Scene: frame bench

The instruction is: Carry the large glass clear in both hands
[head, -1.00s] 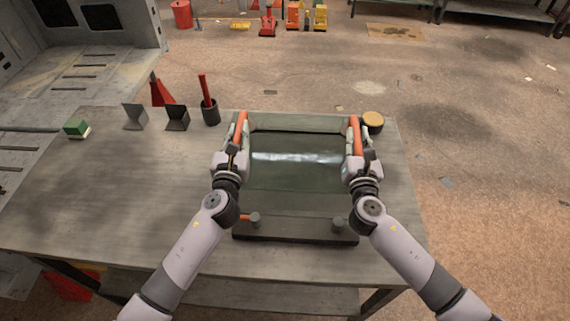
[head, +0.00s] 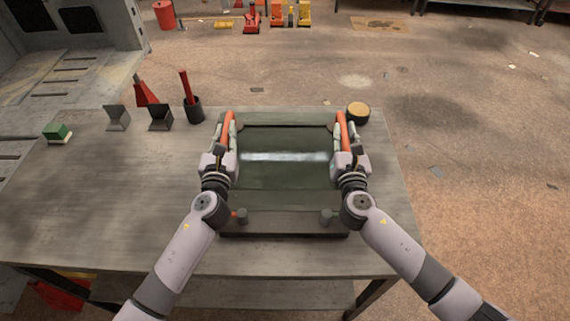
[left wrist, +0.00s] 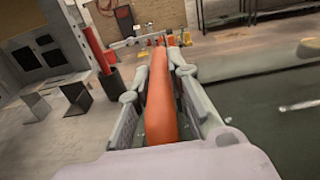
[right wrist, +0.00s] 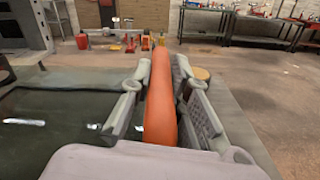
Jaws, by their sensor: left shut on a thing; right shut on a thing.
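The large glass (head: 285,175) is a dark, greenish, shiny pane between my two grippers, over a dark frame (head: 285,223) on the bench. I cannot tell how far it is above the frame. An orange grip runs along each side of the pane. My left gripper (head: 229,135) is shut on the left orange grip, which fills its jaws in the left wrist view (left wrist: 160,100). My right gripper (head: 345,135) is shut on the right orange grip, seen between its fingers in the right wrist view (right wrist: 160,100). The pane's side edges are partly hidden by the grippers.
The grey bench (head: 110,200) is clear at left. A red-handled tool in a dark cup (head: 194,109), two grey angled stands (head: 160,117) and a green block (head: 57,133) stand at the back left. A round yellow-topped item (head: 358,112) sits close beyond my right gripper.

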